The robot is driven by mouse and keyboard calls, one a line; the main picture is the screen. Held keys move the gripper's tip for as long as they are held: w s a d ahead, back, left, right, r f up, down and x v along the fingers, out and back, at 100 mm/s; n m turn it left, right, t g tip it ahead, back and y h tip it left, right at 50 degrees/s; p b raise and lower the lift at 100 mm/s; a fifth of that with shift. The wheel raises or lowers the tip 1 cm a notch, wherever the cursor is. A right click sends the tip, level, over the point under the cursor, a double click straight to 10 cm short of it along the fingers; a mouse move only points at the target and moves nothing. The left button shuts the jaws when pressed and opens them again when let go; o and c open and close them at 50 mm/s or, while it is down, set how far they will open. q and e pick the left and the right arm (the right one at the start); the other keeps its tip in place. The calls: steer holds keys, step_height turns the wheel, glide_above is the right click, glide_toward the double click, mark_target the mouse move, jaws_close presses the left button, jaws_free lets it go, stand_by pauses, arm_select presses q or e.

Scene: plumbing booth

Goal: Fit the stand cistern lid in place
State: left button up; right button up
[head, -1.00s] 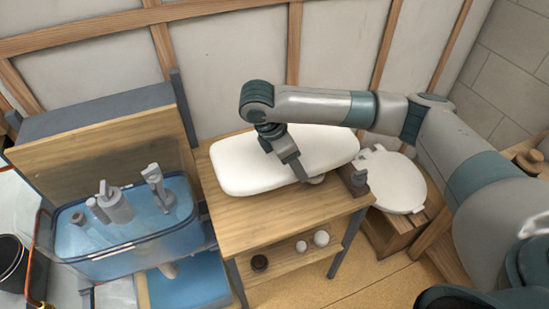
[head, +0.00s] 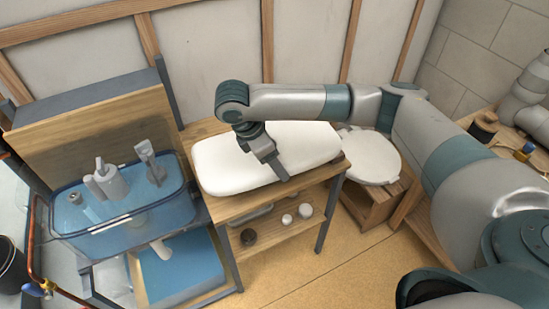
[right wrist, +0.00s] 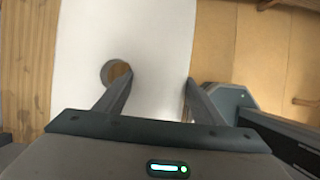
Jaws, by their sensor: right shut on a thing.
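The white cistern lid (head: 310,150) is a long rounded slab over the top of the wooden bench. My right gripper (head: 275,172) is shut on it near the middle of its front edge. In the right wrist view the lid (right wrist: 150,35) runs between the fingers of the right gripper (right wrist: 160,82), with a round hole beside the left finger. Whether the lid touches the bench is unclear. The clear blue stand cistern (head: 125,222), with grey fittings inside, is open at the top, left of the bench. My left gripper is not in view.
The wooden bench (head: 232,208) has a lower shelf with small round parts. A wooden backboard (head: 95,140) stands behind the cistern. A white toilet seat (head: 370,158) is on a wooden box to the right. A copper pipe (head: 30,225) runs at far left.

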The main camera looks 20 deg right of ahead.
steer(key=shift+f+m, duration=0.2)
steer(key=shift+m, duration=0.1)
steer(key=shift+s+a+f+m+g, duration=0.15)
steer(key=shift+s+m+g, duration=0.1)
steer(key=shift+s+m, duration=0.25)
steer(key=shift+s+a+f+m+g, duration=0.15)
steer(key=shift+s+m+g, duration=0.1)
steer(key=shift+s+m, duration=0.2)
steer(key=s+a+f+m+g+y, duration=0.1)
steer(key=s+f+m+y, duration=0.1)
steer(key=s+m, duration=0.3)
steer(key=s+a+f+m+g+y, duration=0.2)
steer(key=s+m, duration=0.4)
steer(key=m, duration=0.4)
steer(key=shift+x, duration=0.95)
steer(key=shift+w, duration=0.15)
